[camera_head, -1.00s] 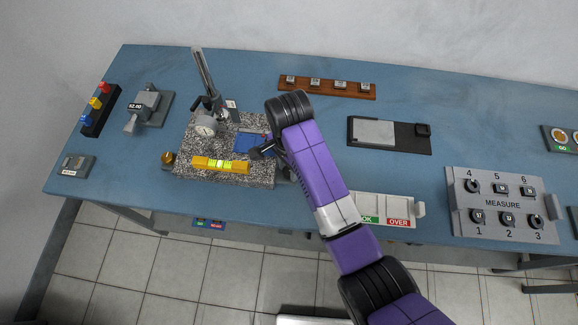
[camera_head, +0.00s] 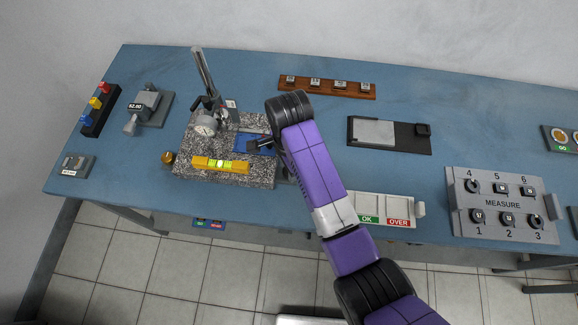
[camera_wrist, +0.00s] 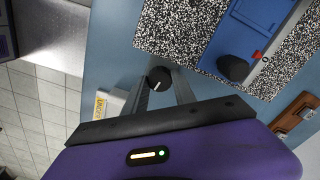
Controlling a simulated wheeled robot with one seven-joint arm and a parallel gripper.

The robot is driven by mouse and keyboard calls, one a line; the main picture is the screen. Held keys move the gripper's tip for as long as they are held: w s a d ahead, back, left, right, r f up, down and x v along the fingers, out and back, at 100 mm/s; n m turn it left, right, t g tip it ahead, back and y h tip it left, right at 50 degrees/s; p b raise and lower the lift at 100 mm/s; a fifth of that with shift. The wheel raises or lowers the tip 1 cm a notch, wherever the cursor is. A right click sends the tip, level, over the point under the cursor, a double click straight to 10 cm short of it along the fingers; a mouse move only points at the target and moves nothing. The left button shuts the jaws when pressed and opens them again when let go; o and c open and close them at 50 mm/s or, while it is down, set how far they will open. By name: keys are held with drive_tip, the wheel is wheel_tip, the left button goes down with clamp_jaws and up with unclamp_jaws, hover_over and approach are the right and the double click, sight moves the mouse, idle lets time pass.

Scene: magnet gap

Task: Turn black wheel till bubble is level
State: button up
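The black wheel (camera_wrist: 158,78) has a white mark and sits beside the speckled granite plate (camera_wrist: 170,28) in the wrist view. In the head view my arm covers that spot. My gripper (camera_wrist: 160,76) is open, with one finger on each side of the wheel; I cannot tell whether they touch it. The yellow spirit level (camera_head: 237,167) lies along the front of the granite plate (camera_head: 190,178) in the head view. Its green vial (camera_head: 220,164) is near its middle, but the bubble is too small to read exactly.
A blue part (camera_wrist: 228,35) with a dark round knob (camera_wrist: 232,68) lies on the granite, close to my gripper. A dial gauge (camera_head: 205,125) on a post stands behind the level. An OK/OVER tray (camera_head: 385,207) is right of my arm.

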drive_tip(key=shift+o, duration=0.7)
drive_tip(key=shift+r, duration=4)
drive_tip(key=shift+w, duration=0.1)
